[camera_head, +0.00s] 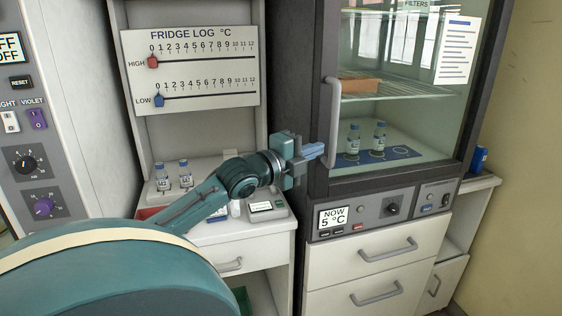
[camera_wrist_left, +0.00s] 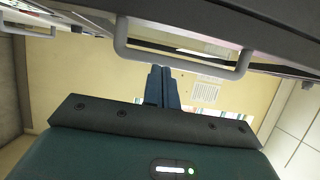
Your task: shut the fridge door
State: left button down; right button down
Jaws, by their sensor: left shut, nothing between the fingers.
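The fridge (camera_head: 318,190) has a dark-framed glass door with a grey vertical handle (camera_head: 332,125) on its left side. The door looks flush or nearly flush with the cabinet; I cannot tell whether a narrow gap is left. My left gripper (camera_head: 318,151) is shut and empty, its fingertips beside the lower part of the handle. In the left wrist view the closed fingers (camera_wrist_left: 162,84) point toward the handle (camera_wrist_left: 180,62); contact is unclear. My right gripper is not in view.
Inside the fridge are two vials (camera_head: 353,140) on a blue mat and an orange-brown tray (camera_head: 358,86). Left stand a temperature log board (camera_head: 190,68), more vials (camera_head: 186,174) and a small scale-like device (camera_head: 267,207). Drawers (camera_head: 375,270) with handles lie below the fridge.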

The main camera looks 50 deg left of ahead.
pick_arm(q)
jog(key=s+a, duration=0.1)
jog(key=s, duration=0.6)
jog(key=shift+s+a+f, duration=0.2)
jog(key=shift+s+a, duration=0.05)
jog(key=shift+s, duration=0.15)
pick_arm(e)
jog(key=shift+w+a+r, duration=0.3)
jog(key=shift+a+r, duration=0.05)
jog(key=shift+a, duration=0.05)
